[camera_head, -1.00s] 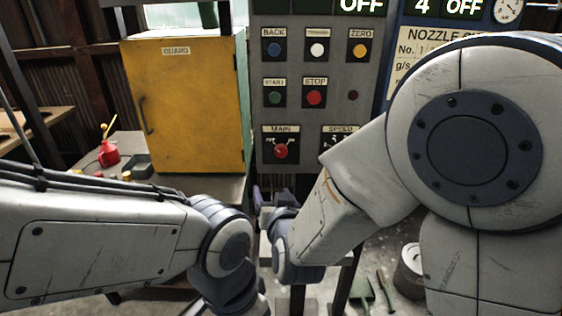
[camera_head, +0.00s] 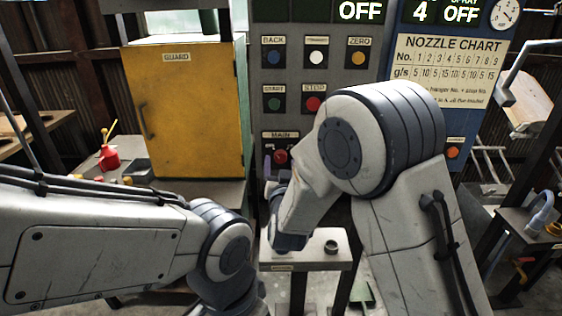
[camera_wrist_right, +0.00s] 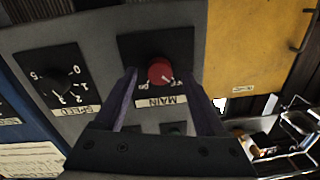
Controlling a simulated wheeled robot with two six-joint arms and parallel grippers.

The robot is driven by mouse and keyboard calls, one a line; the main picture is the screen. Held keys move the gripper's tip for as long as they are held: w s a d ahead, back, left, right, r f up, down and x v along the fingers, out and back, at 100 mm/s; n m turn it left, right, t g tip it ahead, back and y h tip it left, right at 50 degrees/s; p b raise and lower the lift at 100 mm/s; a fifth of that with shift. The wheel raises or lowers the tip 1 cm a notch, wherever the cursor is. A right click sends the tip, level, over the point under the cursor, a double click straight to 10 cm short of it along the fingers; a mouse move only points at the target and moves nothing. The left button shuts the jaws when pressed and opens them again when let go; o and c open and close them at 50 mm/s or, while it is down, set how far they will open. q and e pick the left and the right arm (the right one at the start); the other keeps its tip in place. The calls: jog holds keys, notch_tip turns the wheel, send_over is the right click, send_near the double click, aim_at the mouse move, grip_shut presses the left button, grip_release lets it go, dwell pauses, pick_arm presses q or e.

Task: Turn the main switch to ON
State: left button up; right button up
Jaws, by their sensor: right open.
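The MAIN switch is a red round knob (camera_head: 281,156) on a dark plate low on the grey control panel (camera_head: 349,75). In the right wrist view, upside down, the knob (camera_wrist_right: 161,71) has its MAIN label (camera_wrist_right: 161,102) beside it; its exact setting is hard to read. My right gripper (camera_wrist_right: 162,80) is open, with a purple finger on each side of the knob in that view. Whether they touch it I cannot tell. My left gripper is out of frame.
A SPEED dial (camera_wrist_right: 58,85) sits beside the switch. Above are the STOP button (camera_head: 314,104) and START button (camera_head: 273,104). A yellow GUARD cabinet (camera_head: 185,110) stands left of the panel. A small grey stand (camera_head: 305,262) is below. Displays above read OFF.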

jog(key=shift+w, duration=0.3)
grip_shut()
jog(key=shift+f+m+b, duration=0.15)
jog(key=shift+m+b, duration=0.15)
jog(key=shift+b, duration=0.25)
jog(key=m+b, duration=0.7)
jog(key=b, duration=0.3)
jog(key=m+b, duration=0.7)
jog(key=b, duration=0.3)
jog(key=shift+a+f+m+t+h, duration=0.1)
jog(key=shift+a+m+t+h, duration=0.05)
jog(key=shift+m+t+h, duration=0.15)
jog(key=shift+r+m+b, duration=0.2)
jog(key=shift+m+b, duration=1.5)
jog(key=shift+b, duration=0.1)
